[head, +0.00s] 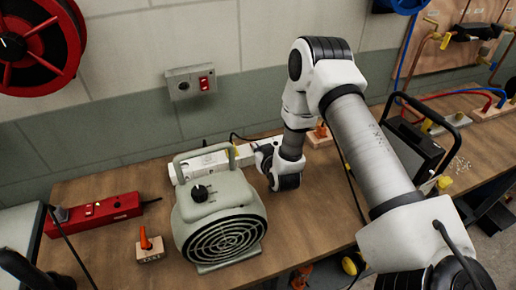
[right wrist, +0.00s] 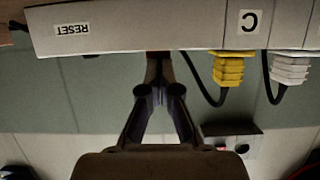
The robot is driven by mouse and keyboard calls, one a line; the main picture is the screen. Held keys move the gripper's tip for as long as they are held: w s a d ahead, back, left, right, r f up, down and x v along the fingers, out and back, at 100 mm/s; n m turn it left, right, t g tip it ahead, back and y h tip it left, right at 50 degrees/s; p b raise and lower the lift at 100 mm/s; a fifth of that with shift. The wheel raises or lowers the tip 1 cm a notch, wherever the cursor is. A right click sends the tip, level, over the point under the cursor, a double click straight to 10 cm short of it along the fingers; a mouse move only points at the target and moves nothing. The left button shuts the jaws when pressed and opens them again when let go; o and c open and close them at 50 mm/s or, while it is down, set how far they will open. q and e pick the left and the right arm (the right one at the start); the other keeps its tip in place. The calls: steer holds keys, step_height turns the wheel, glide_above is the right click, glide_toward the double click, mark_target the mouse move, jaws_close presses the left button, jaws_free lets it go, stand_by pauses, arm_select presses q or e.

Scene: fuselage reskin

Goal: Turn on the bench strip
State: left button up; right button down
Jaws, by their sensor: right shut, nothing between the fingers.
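A long white power strip (head: 211,164) lies at the back of the bench, partly hidden by the heater and my right arm. In the right wrist view the strip (right wrist: 140,32) fills the top, upside down, with a RESET label, a C label, and a yellow and a white plug. I cannot make out its switch. My right gripper (right wrist: 158,64) is shut and empty, its tips at the strip's edge between the RESET label and the yellow plug; I cannot tell whether they touch. In the head view my wrist hides the tips. My left gripper is not recognisable.
A grey-green fan heater (head: 222,222) stands close in front of the strip. A red box with switches (head: 92,213) and an orange-handled block (head: 150,247) are to the left. A wall box with a red switch (head: 191,83) is above. A black-handled machine (head: 412,148) stands right.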

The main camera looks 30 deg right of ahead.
steer(key=shift+s+f+p, duration=0.1)
steer(key=shift+p, duration=0.2)
steer(key=shift+r+p, duration=0.5)
steer(key=shift+r, duration=0.05)
arm_select(q)
steer(key=shift+r, duration=0.45)
arm_select(e)
steer(key=shift+r, duration=0.25)
